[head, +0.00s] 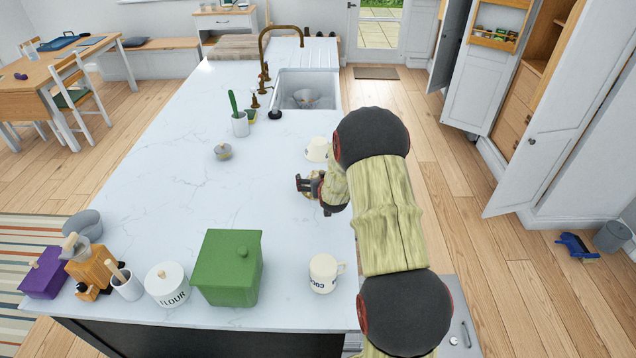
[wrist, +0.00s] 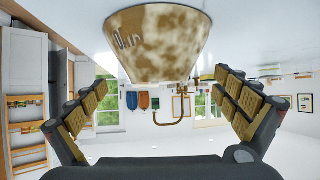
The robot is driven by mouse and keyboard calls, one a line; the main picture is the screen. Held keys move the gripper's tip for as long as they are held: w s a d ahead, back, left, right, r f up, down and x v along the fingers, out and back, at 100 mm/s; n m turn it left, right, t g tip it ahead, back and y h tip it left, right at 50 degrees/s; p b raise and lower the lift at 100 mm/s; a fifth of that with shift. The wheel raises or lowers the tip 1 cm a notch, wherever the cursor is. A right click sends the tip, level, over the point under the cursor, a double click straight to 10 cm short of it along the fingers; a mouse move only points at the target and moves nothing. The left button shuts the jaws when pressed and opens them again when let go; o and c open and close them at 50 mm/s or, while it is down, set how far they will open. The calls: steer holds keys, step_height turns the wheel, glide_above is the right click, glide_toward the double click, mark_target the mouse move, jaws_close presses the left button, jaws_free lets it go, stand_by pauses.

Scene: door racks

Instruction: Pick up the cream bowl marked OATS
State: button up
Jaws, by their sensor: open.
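A cream bowl (head: 316,149) stands on the white counter near its right edge, just beyond my gripper (head: 313,194) in the head view. In the wrist view the bowl (wrist: 160,42) fills the top middle, with brown speckles and dark lettering only partly readable. My gripper is open and empty. In the wrist view its two fingers are spread wide, one on each side below the bowl, with a gap on both sides. I cannot tell how far the bowl is from the fingertips. My arm covers part of the counter edge in the head view.
A lettered cream mug (head: 323,272), a green lidded box (head: 228,268) and a FLOUR jar (head: 166,286) stand at the near end. A small lidded pot (head: 222,152) is to the left. A sink (head: 305,88) and brass tap (head: 264,62) are beyond. The middle counter is mostly clear.

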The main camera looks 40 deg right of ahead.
steer(key=shift+x, duration=0.85)
steer(key=c, duration=0.3)
steer(key=c, duration=1.3)
